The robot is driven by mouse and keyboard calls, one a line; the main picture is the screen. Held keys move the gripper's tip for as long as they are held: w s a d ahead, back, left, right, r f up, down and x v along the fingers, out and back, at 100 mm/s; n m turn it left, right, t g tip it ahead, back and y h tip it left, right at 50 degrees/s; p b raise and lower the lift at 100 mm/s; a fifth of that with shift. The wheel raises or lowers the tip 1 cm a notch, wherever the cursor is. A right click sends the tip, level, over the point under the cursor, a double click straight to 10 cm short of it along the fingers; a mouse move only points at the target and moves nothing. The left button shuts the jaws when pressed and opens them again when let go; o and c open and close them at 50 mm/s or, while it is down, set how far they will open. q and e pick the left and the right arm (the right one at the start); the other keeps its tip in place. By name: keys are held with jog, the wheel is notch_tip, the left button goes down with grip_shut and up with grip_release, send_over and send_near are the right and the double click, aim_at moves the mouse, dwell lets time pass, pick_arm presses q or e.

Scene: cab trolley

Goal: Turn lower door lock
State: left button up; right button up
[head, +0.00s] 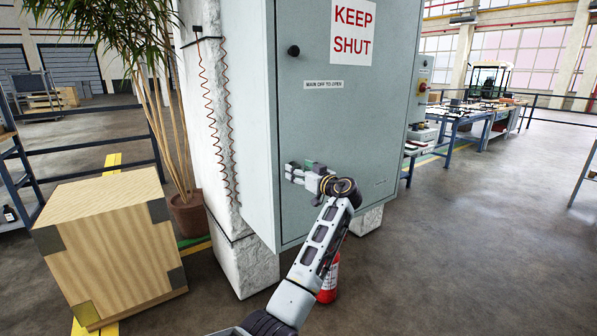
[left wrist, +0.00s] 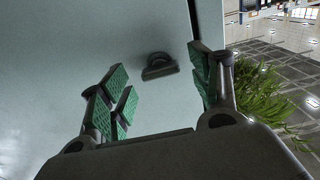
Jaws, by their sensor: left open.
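The grey-green cabinet door (head: 345,120) is closed, with a black upper lock knob (head: 294,50) near its left edge. My left gripper (head: 296,172) is in front of the lower left part of this door and hides the lower lock in the head view. In the left wrist view, the lower lock (left wrist: 159,66) is a small dark knob with a rounded top and a flat bar. My open left gripper (left wrist: 160,78) has its green-padded fingers on either side of the knob's position. They look apart from it; exact depth is unclear. My right gripper is not in view.
A wooden crate (head: 110,245) and a potted plant (head: 188,212) stand left of the cabinet. A red extinguisher (head: 329,280) is partly hidden behind my left arm. Workbenches (head: 470,115) stand at the back right. The floor at right (head: 470,240) is clear.

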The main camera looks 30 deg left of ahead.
pick_arm(q)
jog(key=shift+w+a, duration=0.2)
jog(key=shift+a, duration=0.25)
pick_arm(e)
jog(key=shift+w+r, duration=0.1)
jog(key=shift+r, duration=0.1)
pick_arm(q)
jog(key=shift+c, duration=0.3)
jog(key=c, duration=0.9)
jog(key=shift+c, duration=0.2)
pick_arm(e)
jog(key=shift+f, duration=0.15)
